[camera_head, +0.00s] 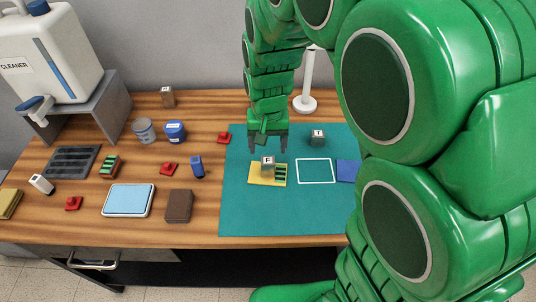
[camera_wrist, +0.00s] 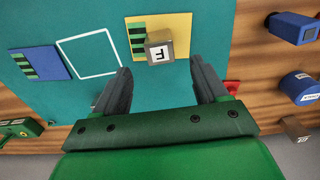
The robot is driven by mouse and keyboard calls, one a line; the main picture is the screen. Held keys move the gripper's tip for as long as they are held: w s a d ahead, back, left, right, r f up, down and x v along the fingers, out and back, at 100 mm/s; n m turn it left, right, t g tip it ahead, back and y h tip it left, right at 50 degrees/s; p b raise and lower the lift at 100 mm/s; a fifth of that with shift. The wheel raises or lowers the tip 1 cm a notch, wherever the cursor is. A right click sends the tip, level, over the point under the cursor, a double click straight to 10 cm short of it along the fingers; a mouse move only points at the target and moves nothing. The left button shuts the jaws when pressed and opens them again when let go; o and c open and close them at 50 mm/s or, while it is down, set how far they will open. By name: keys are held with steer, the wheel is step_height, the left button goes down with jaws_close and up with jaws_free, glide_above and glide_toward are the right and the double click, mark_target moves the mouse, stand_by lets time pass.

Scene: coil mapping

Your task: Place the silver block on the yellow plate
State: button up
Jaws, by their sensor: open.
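A silver-grey block marked F (camera_head: 267,166) sits on the yellow plate (camera_head: 257,181), beside a green-and-black striped strip. The wrist view also shows the F block (camera_wrist: 160,47) on the yellow plate (camera_wrist: 178,24). A second grey block (camera_head: 318,138), with a letter on its face, stands on the teal mat behind the white-outlined square. My gripper (camera_head: 267,149) is open and empty. Its fingers point down above the mat, close to the F block. In the wrist view, the open fingers (camera_wrist: 160,68) are apart, and the F block lies just beyond the tips, between them.
The white-outlined square (camera_head: 315,171) and a blue plate (camera_head: 347,171) lie to the right on the teal mat (camera_head: 245,212). A red piece (camera_head: 224,138) lies by the mat's left edge. Blue, brown and red items crowd the table's left. My arm hides the right side.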

mark_target(270, 161)
step_height(270, 161, up, 3)
steer(key=s+d+r, duration=0.2)
steer(key=s+d, duration=0.2)
steer(key=s, duration=0.4)
steer(key=s+d+r+g, duration=0.1)
steer(key=s+d+r, duration=0.2)
steer(key=s+d, duration=0.2)
steer(key=s+d+r, duration=0.2)
steer(key=s+d, duration=0.3)
steer(key=s, duration=0.7)
steer(key=shift+r+g, duration=0.15)
steer(key=shift+g, duration=0.25)
